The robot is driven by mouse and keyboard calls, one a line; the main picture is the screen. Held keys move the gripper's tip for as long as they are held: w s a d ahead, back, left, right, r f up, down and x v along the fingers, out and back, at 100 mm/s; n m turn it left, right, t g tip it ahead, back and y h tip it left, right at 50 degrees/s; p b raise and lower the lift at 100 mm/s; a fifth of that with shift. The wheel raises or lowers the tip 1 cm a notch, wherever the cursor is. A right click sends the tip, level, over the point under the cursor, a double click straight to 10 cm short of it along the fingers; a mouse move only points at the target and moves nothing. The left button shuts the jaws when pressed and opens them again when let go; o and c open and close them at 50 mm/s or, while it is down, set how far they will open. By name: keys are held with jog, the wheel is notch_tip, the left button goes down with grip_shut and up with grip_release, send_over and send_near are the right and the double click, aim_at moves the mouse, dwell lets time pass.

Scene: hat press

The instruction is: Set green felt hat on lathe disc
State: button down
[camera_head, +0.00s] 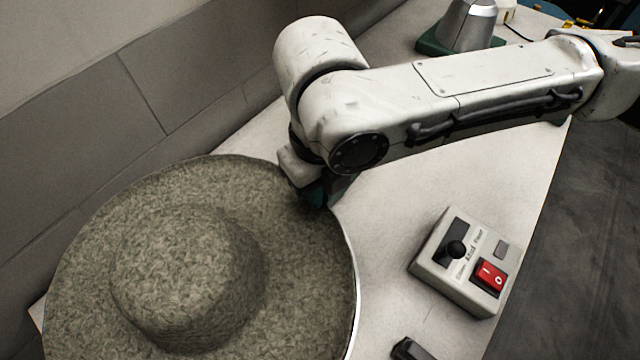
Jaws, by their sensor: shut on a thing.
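The green felt hat (190,270) is large, mottled grey-green, with a round crown and a wide flat brim. It lies crown up at the lower left in the head view. My gripper (318,197) is at the brim's upper right edge and is shut on the brim. The arm partly hides the fingers. The lathe disc is not clearly visible; a thin pale rim (356,300) shows along the brim's right edge, and the hat covers whatever lies beneath.
A control box (466,262) with a black knob and a red switch stands on the white table (440,185) to the right of the hat. A small black object (410,349) is at the bottom edge. A metal device on a green base (462,30) stands at the back. A grey wall (90,120) borders the left.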

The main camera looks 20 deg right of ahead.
jog(key=shift+f+b, duration=0.3)
jog(key=shift+f, duration=0.25)
jog(key=c, duration=1.1)
grip_release()
notch_tip(320, 180, up, 11)
jog(key=shift+f, duration=0.15)
